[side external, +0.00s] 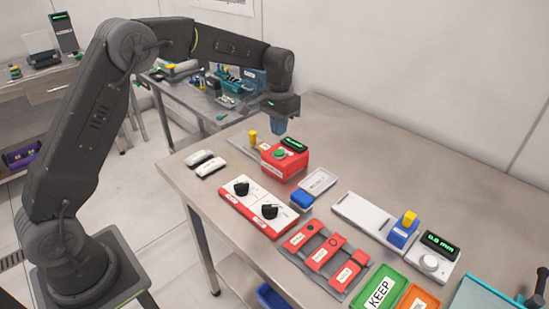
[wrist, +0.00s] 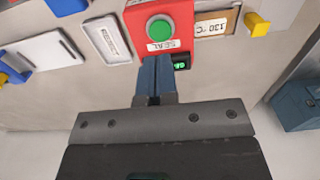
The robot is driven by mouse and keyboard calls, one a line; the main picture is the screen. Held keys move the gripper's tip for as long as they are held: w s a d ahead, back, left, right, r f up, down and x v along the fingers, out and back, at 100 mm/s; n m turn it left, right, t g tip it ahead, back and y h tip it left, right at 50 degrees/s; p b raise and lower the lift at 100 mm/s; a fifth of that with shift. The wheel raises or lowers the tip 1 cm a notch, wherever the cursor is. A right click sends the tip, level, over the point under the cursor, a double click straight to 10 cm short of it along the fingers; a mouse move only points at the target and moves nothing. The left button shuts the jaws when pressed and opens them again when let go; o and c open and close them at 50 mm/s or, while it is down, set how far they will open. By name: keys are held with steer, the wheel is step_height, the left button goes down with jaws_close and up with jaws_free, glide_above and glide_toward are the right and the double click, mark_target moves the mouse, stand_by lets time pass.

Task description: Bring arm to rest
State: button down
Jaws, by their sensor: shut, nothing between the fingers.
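My gripper (side external: 279,124) hangs from my arm above the far part of the steel table (side external: 330,125), fingers pointing down. In the wrist view my gripper (wrist: 156,62) shows its two blue fingers together, shut with nothing between them. The fingertips appear just in front of a red box (side external: 285,160) with a green button and a dark green-lit display. The red box also shows in the wrist view (wrist: 133,30), with a label reading SEAL. In the side view the gripper is above and behind the box, apart from it.
A yellow-handled part (side external: 253,138) stands beside the red box. A white panel with black knobs (side external: 255,207), red plates (side external: 322,251), a green KEEP tray (side external: 379,289) and a gauge (side external: 430,261) stand nearer. The table's far right is clear. A second bench (side external: 190,95) stands behind.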

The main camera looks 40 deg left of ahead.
steer(key=s+d+r+t, duration=0.3)
steer(key=s+r, duration=0.9)
steer(key=s, duration=0.2)
steer(key=s+d+f+t, duration=0.1)
steer(key=s+t, duration=0.1)
steer(key=s, duration=1.6)
steer(key=shift+d+f+t, duration=0.25)
steer(key=shift+t, duration=0.05)
